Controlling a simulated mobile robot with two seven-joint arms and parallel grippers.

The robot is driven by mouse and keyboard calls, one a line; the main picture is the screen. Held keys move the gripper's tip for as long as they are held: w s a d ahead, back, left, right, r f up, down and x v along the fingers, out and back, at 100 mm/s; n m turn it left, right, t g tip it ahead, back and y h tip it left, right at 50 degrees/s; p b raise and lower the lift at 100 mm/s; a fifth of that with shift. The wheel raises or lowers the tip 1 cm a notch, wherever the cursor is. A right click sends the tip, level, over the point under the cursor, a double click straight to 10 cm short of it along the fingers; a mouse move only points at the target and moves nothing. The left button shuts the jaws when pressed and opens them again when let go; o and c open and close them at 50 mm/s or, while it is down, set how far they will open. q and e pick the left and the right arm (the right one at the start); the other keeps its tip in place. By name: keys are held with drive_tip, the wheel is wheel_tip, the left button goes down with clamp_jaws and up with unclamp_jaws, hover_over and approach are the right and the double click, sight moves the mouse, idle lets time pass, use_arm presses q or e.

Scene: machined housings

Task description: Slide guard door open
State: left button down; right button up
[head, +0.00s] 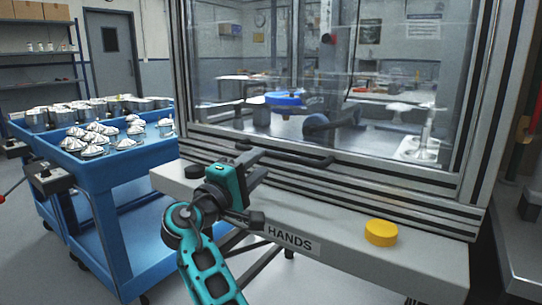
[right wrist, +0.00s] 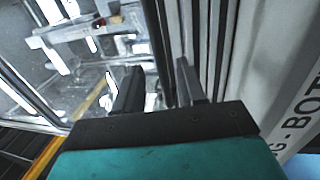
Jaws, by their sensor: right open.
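The guard door (head: 330,115) is a clear panel in a grey metal frame, standing shut in front of the machine's inside in the head view. A dark horizontal handle bar (head: 305,158) runs along its lower part. My right gripper (head: 262,163) has a teal body and dark fingers, and is at the left end of this bar. Its fingers are apart in the right wrist view (right wrist: 158,72), with nothing clearly held between them. I cannot tell whether they touch the bar. My left gripper is out of view.
A grey ledge with a HANDS label (head: 290,239), a yellow button (head: 381,233) and a black button (head: 194,171) lies below the door. A blue cart (head: 110,185) with metal parts stands at the left. Blue and white items sit behind the clear panel.

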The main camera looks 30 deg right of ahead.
sight(268, 155)
drive_tip(key=x, duration=0.6)
drive_tip(key=shift+c, duration=0.3)
clamp_jaws()
